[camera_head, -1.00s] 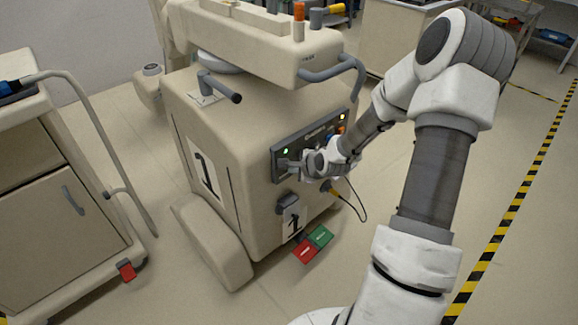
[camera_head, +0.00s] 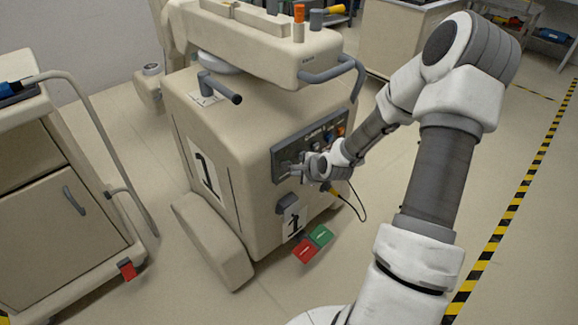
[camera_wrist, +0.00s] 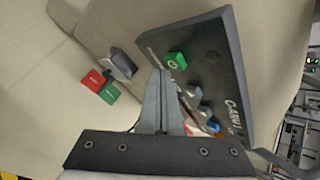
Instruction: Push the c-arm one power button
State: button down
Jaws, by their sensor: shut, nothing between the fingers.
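The c-arm one cart is beige, marked with a large 1, and has a dark control panel (camera_head: 283,150) on its side. The panel also shows in the wrist view (camera_wrist: 215,50), with part of its C-ARM label readable. A green power button (camera_wrist: 176,61) with a white symbol sits near one end of the panel. My gripper (camera_wrist: 162,73) is shut and empty, its fingertips right beside the green button. I cannot tell whether they touch it. In the head view my gripper (camera_head: 287,166) is at the panel's left part and hides some of it.
Blue and grey knobs (camera_wrist: 200,110) sit along the panel near my fingers. Red and green pedals (camera_head: 313,243) lie at the cart's base. A grey handle (camera_head: 335,70) juts out above the panel. Another cart (camera_head: 60,210) stands at left. Floor is clear at right.

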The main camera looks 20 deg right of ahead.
jog(key=s+d+p, duration=0.2)
jog(key=s, duration=0.3)
jog(key=shift+s, duration=0.35)
dwell(0.4)
